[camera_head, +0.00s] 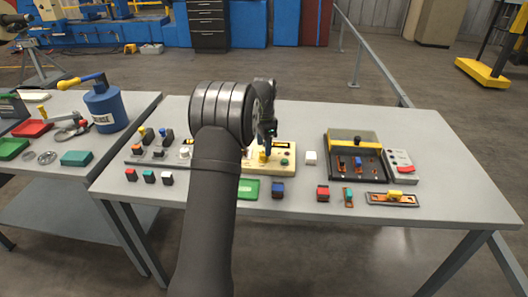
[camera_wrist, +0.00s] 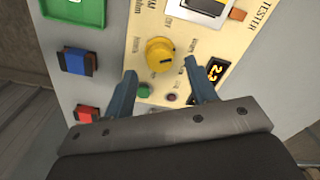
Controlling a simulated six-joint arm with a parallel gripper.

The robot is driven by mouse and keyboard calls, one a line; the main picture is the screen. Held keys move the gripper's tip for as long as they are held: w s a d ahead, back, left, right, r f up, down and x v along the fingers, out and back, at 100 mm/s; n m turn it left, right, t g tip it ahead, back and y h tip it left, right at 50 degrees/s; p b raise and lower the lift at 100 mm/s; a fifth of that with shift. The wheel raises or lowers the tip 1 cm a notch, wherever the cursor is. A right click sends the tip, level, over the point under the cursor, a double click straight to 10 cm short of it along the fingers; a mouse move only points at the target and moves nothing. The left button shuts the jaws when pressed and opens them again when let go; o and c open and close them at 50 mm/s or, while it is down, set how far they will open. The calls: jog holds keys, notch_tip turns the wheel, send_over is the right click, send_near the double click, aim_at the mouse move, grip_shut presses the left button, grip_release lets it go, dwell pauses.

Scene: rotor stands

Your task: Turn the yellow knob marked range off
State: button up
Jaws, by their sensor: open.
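The yellow knob (camera_wrist: 159,54) sits on a cream tester panel (camera_wrist: 128,50) with small printed labels, one reading OFF beside the knob. A dark pointer mark shows on the knob's face. My gripper (camera_wrist: 160,67) is open, with one finger on each side of the knob in the wrist view. I cannot tell whether the fingers touch it. In the head view, my gripper (camera_head: 268,142) points down over the panel (camera_head: 274,170), and the knob (camera_head: 262,156) shows partly below it. My arm hides the panel's left part.

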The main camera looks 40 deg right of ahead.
aim_at(264, 156)
jog(key=shift+f, duration=1.7)
jog(key=c, duration=1)
jog(key=n, duration=0.5)
jog(key=shift+n, duration=0.4)
jog(key=n, duration=0.5)
jog(key=shift+n, duration=0.7)
